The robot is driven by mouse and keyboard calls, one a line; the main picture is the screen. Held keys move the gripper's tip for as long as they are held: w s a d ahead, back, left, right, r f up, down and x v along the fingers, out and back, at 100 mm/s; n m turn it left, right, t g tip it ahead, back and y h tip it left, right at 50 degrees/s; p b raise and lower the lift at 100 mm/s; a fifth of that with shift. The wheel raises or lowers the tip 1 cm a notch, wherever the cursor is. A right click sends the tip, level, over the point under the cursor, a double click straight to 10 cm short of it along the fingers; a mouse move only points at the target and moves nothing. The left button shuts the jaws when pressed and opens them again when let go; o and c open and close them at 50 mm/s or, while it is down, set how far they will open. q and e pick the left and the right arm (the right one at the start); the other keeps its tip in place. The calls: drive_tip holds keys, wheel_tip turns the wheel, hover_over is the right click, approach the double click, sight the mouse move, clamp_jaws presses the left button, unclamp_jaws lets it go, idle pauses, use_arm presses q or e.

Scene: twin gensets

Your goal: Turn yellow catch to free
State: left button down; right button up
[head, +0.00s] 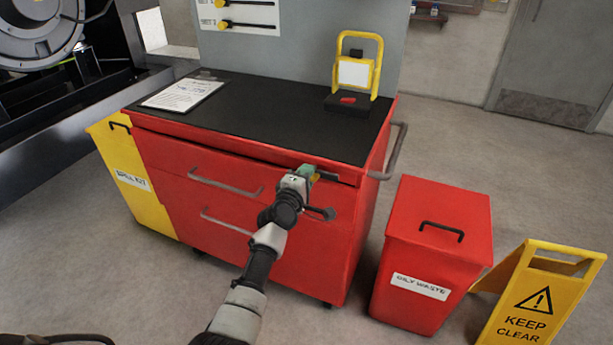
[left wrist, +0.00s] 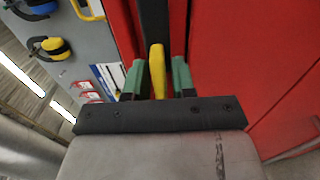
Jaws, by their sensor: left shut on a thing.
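The yellow catch (head: 314,177) is on the upper front of the red tool cabinet (head: 180,158), near its right corner. It is small and partly hidden by my gripper in the head view. In the left wrist view the yellow catch (left wrist: 157,70) stands between the two green fingers of my left gripper (left wrist: 158,82), running lengthwise up the picture. My left gripper (head: 318,174) is shut on the catch, at the cabinet front. My right gripper is in neither view.
A work light (head: 355,72) and a clipboard (head: 184,94) are on the black top. A grey side handle (head: 396,150) sticks out on the right. The oily waste bin (head: 430,250), yellow sign (head: 540,298) and spill kit bin (head: 128,180) stand around the cabinet.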

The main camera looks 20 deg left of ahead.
use_arm(q)
drive_tip(key=c, duration=1.2)
unclamp_jaws()
drive_tip(key=shift+o, duration=0.2)
drive_tip(key=s+p, duration=0.1)
drive_tip(key=s, duration=0.9)
drive_tip(key=shift+s+a, duration=0.2)
drive_tip(key=shift+s, duration=0.2)
drive_tip(key=s+d+f+m+g+p, duration=0.25)
drive_tip(key=s+f, duration=0.25)
drive_tip(key=f, duration=0.5)
drive_tip(key=s+d+f+m+g+p, duration=0.1)
drive_tip(key=s+f+m+g, duration=0.25)
drive_tip(key=s+f, duration=0.4)
drive_tip(key=s+d+f+m+g+p, duration=0.1)
drive_tip(key=s+f+m+g+p, duration=0.2)
drive_tip(key=f, duration=0.8)
drive_tip(key=s+f+m+g, duration=0.2)
drive_tip(key=s+f+m, duration=0.1)
drive_tip(key=s, duration=0.8)
drive_tip(key=s+a+f+m+g+p, duration=0.1)
drive_tip(key=s+f+m+g, duration=0.2)
drive_tip(key=s, duration=0.9)
drive_tip(key=s+a+f+m+g+p, duration=0.1)
drive_tip(key=s+f+m+g, duration=0.2)
drive_tip(key=s, duration=0.8)
wheel_tip(320, 180, down, 4)
drive_tip(key=shift+s+a+f+m+y, duration=0.2)
drive_tip(key=shift+s+m+y, duration=0.15)
drive_tip(key=shift+m, duration=0.85)
